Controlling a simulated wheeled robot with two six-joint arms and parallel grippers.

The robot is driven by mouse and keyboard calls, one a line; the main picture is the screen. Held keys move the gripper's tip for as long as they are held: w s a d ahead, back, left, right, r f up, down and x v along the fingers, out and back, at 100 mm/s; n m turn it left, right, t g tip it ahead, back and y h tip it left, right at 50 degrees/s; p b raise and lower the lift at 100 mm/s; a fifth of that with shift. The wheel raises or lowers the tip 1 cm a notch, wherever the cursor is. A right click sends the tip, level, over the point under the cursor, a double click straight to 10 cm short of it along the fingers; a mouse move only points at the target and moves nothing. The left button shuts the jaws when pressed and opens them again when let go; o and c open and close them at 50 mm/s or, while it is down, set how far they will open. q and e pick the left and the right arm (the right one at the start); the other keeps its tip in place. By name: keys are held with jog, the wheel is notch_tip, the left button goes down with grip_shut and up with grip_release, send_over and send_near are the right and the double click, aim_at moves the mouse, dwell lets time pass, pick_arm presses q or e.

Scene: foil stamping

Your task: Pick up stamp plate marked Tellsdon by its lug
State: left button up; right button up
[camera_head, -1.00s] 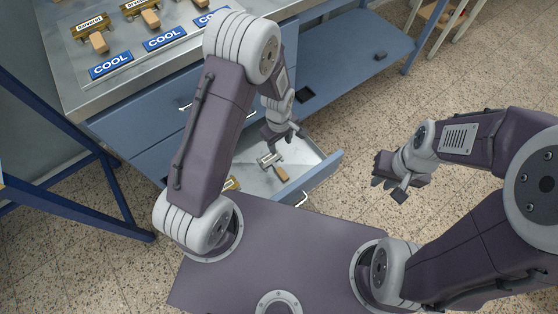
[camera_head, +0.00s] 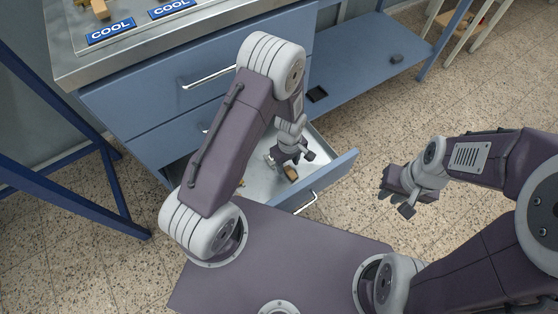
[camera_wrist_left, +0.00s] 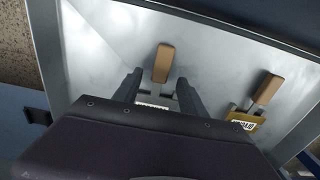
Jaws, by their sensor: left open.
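Two stamp plates lie in the open drawer (camera_head: 338,163). In the left wrist view, a greyish plate (camera_wrist_left: 154,102) with a white label and a wooden lug (camera_wrist_left: 163,63) is in the middle, partly hidden by my gripper. A brass plate (camera_wrist_left: 243,121) with its own wooden lug (camera_wrist_left: 267,90) lies to the right. Neither label reads clearly, so I cannot tell which is Tellsdon. My left gripper (camera_wrist_left: 160,78) is open, its fingers on either side of the middle lug's line; contact is unclear. In the head view, my left gripper (camera_head: 291,160) is low over the drawer.
The drawer's walls surround the plates. Above it are closed drawers and a worktop (camera_head: 200,37) with blue COOL signs (camera_head: 110,29). A lower shelf (camera_head: 370,62) holds small dark blocks. My right gripper (camera_head: 408,193) hangs over open floor at the right, its jaw opening unclear.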

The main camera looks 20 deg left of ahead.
pick_arm(q)
notch_tip(320, 180, down, 2)
jog(key=shift+f, duration=0.1)
grip_shut()
jog(key=shift+r, duration=0.2)
dwell(1.1)
